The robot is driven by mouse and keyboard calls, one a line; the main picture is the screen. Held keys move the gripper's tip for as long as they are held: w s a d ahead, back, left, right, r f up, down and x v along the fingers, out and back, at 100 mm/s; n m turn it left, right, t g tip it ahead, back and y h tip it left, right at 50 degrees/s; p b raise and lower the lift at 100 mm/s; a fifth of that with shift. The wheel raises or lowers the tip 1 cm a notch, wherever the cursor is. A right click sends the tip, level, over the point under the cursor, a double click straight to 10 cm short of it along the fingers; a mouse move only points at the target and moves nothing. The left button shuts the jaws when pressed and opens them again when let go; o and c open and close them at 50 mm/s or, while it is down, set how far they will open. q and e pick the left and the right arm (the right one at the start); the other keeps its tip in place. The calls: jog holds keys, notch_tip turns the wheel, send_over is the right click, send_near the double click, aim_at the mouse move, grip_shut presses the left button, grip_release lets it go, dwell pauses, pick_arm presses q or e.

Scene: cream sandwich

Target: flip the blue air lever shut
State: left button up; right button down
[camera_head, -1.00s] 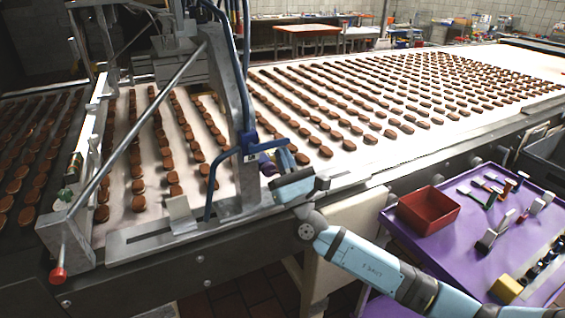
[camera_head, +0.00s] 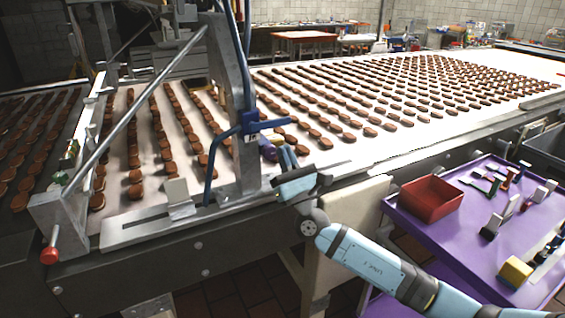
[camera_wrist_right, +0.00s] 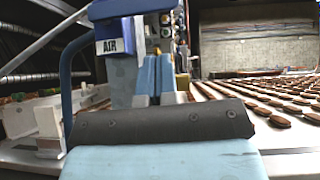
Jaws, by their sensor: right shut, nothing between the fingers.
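The blue air lever (camera_head: 270,125) sticks out to the right from the top of its valve on the grey upright of the machine. A white label reading AIR (camera_head: 251,138) is just below it. In the right wrist view the lever (camera_wrist_right: 130,8) crosses the top of the picture, above the AIR label (camera_wrist_right: 111,46). My right gripper (camera_head: 286,157) is shut and empty, a little below and right of the lever's end. In the wrist view its blue fingers (camera_wrist_right: 157,75) are together, below the lever, with no clear contact. My left gripper is out of view.
A grey upright (camera_head: 238,95) and a blue hose (camera_head: 209,170) stand left of the valve. The conveyor (camera_head: 350,150) carries rows of brown biscuits behind. A purple cart (camera_head: 440,235) with a red bin (camera_head: 431,200) and small tools stands at the right.

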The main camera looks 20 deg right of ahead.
pick_arm(q)
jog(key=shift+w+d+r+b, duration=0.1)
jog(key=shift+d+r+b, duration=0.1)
jog(key=shift+b, duration=0.3)
pick_arm(e)
jog(key=v, duration=0.9)
jog(key=shift+s+f, duration=0.2)
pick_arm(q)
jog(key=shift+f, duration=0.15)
pick_arm(e)
jog(key=shift+a, duration=0.15)
